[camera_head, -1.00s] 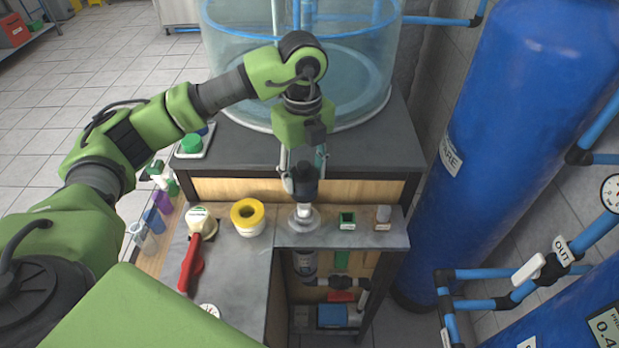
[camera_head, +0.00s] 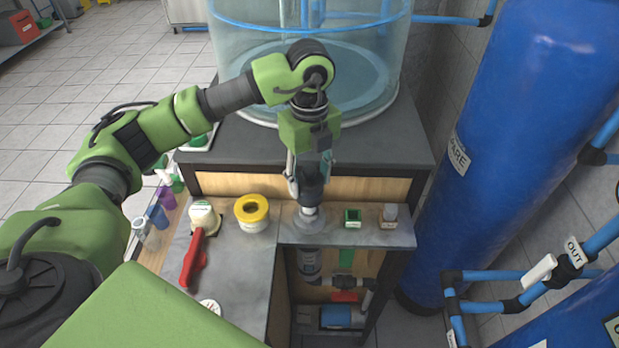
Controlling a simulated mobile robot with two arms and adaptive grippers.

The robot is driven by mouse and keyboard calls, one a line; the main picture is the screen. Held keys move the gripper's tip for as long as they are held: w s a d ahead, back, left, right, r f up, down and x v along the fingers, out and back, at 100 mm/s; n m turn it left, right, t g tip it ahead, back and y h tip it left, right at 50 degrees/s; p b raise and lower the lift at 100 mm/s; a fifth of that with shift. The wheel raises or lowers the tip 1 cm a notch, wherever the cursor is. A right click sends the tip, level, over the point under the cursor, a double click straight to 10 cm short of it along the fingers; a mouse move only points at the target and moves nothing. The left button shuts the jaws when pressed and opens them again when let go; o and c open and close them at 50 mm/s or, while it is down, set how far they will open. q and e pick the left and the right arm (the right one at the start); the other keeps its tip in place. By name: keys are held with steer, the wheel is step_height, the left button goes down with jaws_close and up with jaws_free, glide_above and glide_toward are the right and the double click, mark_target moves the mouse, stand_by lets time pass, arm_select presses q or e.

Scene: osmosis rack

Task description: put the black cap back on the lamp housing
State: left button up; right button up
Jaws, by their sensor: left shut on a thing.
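The black cap (camera_head: 313,188) is between the fingertips of my left gripper (camera_head: 311,179), which points straight down and is shut on it. The cap is upright. Directly under it is the lamp housing, a pale narrow piece (camera_head: 309,212) on a round grey base (camera_head: 312,225) on the grey ledge. The cap's lower edge meets or nearly meets the top of the pale piece; I cannot tell if it is seated. The gripper and cap hide the top of the housing. My right gripper is not in view.
A green box (camera_head: 352,218) and a small grey-brown item (camera_head: 389,215) stand right. A clear tank (camera_head: 240,60) is behind; a blue cylinder (camera_head: 520,130) is at right.

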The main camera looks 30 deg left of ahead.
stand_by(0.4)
arm_select(q)
steer(key=shift+f, duration=0.1)
stand_by(0.3)
steer(key=shift+f+b, duration=0.95)
steer(key=shift+f, duration=0.15)
steer(key=shift+f+b, duration=0.7)
steer(key=shift+f, duration=0.1)
stand_by(0.6)
steer(key=shift+f+b, duration=0.8)
